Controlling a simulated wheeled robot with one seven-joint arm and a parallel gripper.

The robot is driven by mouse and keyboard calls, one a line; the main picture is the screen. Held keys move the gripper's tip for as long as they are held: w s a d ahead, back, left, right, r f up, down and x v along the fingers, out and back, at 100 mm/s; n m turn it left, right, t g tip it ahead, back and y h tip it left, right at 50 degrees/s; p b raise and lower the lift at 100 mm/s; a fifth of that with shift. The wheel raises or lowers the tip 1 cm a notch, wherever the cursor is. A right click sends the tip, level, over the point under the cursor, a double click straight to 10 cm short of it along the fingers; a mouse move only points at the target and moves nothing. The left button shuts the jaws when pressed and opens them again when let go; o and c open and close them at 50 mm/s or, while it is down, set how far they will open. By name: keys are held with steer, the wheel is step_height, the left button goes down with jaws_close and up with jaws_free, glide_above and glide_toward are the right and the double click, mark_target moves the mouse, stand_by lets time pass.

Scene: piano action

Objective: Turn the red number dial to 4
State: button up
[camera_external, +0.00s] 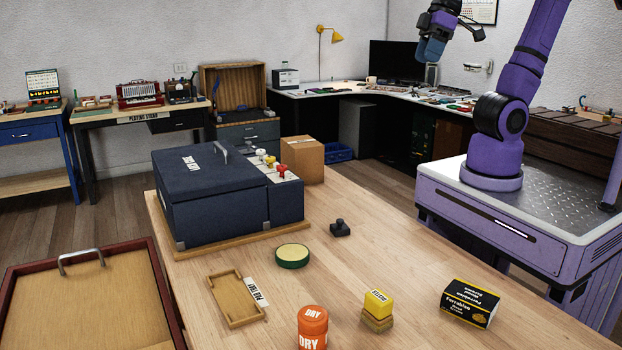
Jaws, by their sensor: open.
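A dark blue box (205,185) with a lid and a grey handle stands on a wooden base on the near table. A strip on its right side bears several small knobs in a row. The red number dial (282,171) looks like the red knob at the near end of this row. Its number marks are too small to read. My gripper (431,50) hangs high at the top of the view, well above and to the right of the dial. It is open and apart from everything.
On the near table (400,269) are a cardboard box (302,159), a small black stamp-like piece (340,228), a green round tin (292,256), a wooden tray (236,299), an orange DRY jar (312,328), a yellow block (378,303) and a black-yellow carton (470,303).

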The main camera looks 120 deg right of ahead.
steer(key=w+d+f+m+g, duration=0.1)
steer(key=w+d+f+m, duration=0.2)
steer(key=w+d+m, duration=0.5)
steer(key=m+y, duration=0.4)
steer(key=m, duration=1)
glide_above(282, 171)
steer(key=s+d, duration=0.4)
steer(key=d, duration=0.1)
step_height(282, 171, down, 20)
steer(key=f, duration=0.1)
steer(key=x, duration=1)
steer(key=shift+w+a, duration=0.1)
steer(key=shift+w, duration=0.05)
steer(key=c, duration=0.9)
